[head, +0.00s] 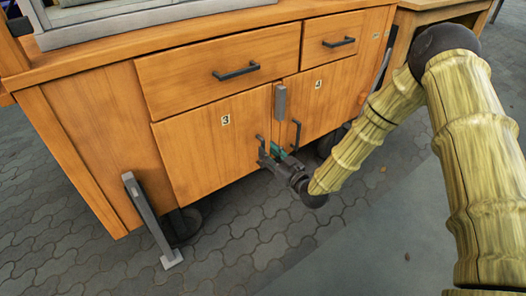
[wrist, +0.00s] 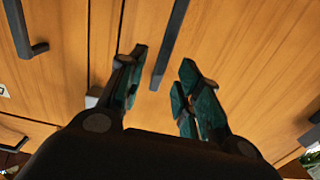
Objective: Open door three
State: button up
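Door three (head: 210,150) is a wooden cabinet door, closed, with a "3" label and a dark bar handle (head: 261,144) near its right edge. My gripper (head: 274,155) is at the lower part of that handle. In the wrist view the picture looks upside down, and the door three handle (wrist: 170,45) runs between the two open fingers (wrist: 163,65). Gaps show between the handle and both fingers; I cannot tell how deep it sits between them. The handle's upper part shows clear of the fingers in the head view.
Door four (head: 335,95), closed, adjoins on the right; its handle (head: 297,135) is close to my gripper and shows at left in the wrist view (wrist: 22,30). A grey block (head: 280,102) sits at the seam above. Two closed drawers are above. A grey leg (head: 150,220) stands left of door three.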

jog(key=shift+b+x, duration=0.6)
jog(key=shift+x, duration=1.4)
grip_shut()
